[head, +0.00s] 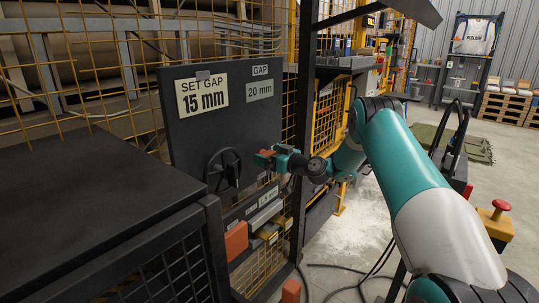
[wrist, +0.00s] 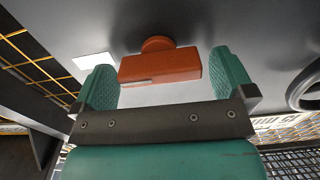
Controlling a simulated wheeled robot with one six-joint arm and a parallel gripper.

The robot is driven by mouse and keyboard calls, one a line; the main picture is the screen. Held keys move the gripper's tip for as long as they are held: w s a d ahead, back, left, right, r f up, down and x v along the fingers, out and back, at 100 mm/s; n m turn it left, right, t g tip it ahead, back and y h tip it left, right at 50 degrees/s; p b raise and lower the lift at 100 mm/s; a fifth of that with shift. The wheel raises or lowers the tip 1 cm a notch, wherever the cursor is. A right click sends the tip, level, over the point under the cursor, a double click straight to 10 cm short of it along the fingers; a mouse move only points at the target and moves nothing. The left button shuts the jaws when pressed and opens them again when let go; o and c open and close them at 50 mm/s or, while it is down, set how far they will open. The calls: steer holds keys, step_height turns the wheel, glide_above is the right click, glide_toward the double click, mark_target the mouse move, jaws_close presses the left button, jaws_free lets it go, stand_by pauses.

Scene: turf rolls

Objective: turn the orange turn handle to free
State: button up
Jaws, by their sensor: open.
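The orange turn handle (head: 263,159) is on the dark panel, right of the black handwheel and below the GAP sign. In the wrist view it is an orange bar (wrist: 160,66) on a round orange stem, lying nearly level across the picture. My gripper (head: 276,158) is right at it, and its teal fingers (wrist: 163,68) stand open on either side of the bar's ends. The head view partly hides the handle behind the fingers.
The dark panel (head: 170,135) bears a "SET GAP 15 mm" sign (head: 202,94) and a "GAP 20 mm" sign (head: 260,90). The handwheel (head: 223,170) is close left of my gripper. An orange block (head: 236,240) is below. A dark post (head: 303,110) stands at right.

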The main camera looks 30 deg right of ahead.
steer(key=c, duration=0.9)
steer(key=shift+m, duration=0.3)
steer(key=m+b, duration=0.1)
steer(key=m, duration=0.2)
steer(key=shift+d+f+m+b, duration=0.1)
steer(key=shift+m+b, duration=0.2)
steer(key=shift+b, duration=0.05)
steer(key=m, duration=0.4)
steer(key=shift+w+d, duration=0.1)
steer(key=m, duration=0.5)
steer(key=shift+d, duration=0.1)
steer(key=m, duration=0.3)
steer(key=m+p, duration=0.1)
steer(key=shift+f+m, duration=0.25)
steer(key=shift+m, duration=0.05)
